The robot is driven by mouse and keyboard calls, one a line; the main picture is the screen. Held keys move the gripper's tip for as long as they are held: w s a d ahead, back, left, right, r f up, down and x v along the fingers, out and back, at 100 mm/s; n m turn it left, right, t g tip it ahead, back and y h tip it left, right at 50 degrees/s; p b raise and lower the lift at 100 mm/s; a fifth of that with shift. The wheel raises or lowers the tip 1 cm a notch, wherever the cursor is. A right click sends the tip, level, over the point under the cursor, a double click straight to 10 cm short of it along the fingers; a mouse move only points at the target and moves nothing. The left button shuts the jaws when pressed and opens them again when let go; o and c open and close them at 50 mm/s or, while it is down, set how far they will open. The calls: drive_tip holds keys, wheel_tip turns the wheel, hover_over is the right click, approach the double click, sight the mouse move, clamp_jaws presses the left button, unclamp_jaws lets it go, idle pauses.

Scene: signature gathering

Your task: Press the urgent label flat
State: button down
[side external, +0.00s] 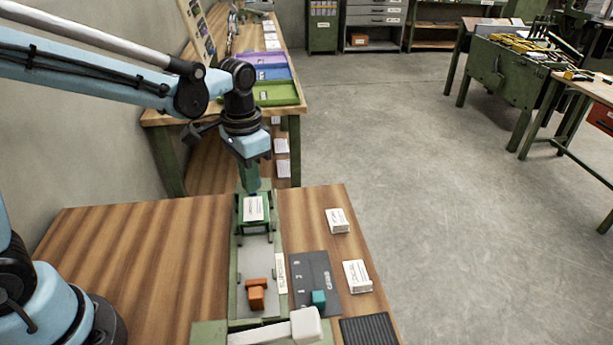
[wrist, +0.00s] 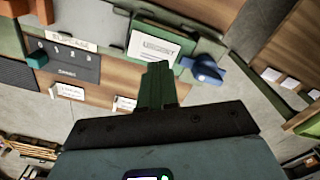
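A white printed sheet or label (side external: 253,208) lies in a green frame at the far end of the green fixture on the bench. It also shows in the wrist view (wrist: 153,49); its print is too small to read, so I cannot tell whether it is the urgent label. My gripper (side external: 250,183) points down just behind it in the side view. In the wrist view, my green fingers (wrist: 158,68) are together, with nothing visible between them. Their tips overlap the sheet's near edge in the picture; I cannot tell whether they touch.
An orange block (side external: 256,293) sits on the fixture's grey bed (side external: 257,255). A teal block (side external: 318,298) stands on a dark numbered board (side external: 311,268). White printed cards (side external: 338,220) lie to the right. A white-ended lever (side external: 305,325) is at the front. The left bench (side external: 150,250) is clear.

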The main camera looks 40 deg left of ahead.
drive_tip(key=shift+r, duration=2.45)
drive_tip(key=shift+s, duration=0.1)
drive_tip(key=n+t, duration=0.2)
drive_tip(key=t, duration=0.4)
approach(250, 206)
wheel_tip(250, 206, up, 4)
drive_tip(key=s+a, duration=0.2)
drive_tip(key=shift+s+a+f+n+t, duration=0.2)
drive_tip(key=shift+s+f+n+t, duration=0.1)
drive_tip(key=shift+s+n+t, duration=0.25)
